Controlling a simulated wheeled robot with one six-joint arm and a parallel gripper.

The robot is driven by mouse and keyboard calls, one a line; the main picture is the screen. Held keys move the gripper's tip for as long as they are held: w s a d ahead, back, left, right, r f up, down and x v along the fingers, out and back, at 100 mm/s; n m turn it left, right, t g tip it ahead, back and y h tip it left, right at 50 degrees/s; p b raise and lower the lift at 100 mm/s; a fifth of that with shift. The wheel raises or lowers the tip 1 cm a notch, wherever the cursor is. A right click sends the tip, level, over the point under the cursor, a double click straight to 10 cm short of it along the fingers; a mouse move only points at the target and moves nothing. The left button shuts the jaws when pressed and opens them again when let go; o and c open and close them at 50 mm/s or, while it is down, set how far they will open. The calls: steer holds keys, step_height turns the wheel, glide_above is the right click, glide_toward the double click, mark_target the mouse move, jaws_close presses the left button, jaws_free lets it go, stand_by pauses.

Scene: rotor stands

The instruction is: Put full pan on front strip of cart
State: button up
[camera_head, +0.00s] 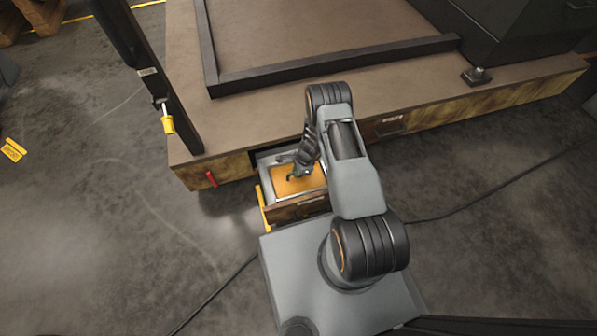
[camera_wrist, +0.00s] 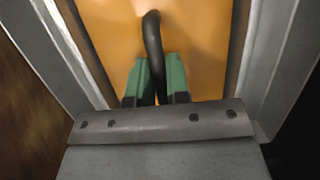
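The full pan (camera_head: 287,186) has an orange surface and sits in an open drawer (camera_head: 297,209) at the front of a brown-topped cart (camera_head: 240,118). In the wrist view the pan's orange surface (camera_wrist: 105,45) fills the middle, between grey metal sides. A black curved handle (camera_wrist: 152,40) rises from it. My gripper (camera_wrist: 157,82) has green finger pads, one on each side of the handle, and looks shut on it. In the head view my gripper (camera_head: 297,170) is low over the pan and partly hides it. The cart's front strip (camera_head: 255,112) is bare left of my arm.
A black rail (camera_head: 335,68) borders the strip's back. A dark box (camera_head: 490,40) is at the right. A cable (camera_head: 480,192) crosses the floor.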

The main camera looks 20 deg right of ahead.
jaws_close()
steer(key=shift+r, duration=0.1)
steer(key=shift+r+p, duration=2.8)
steer(key=shift+r, duration=1.15)
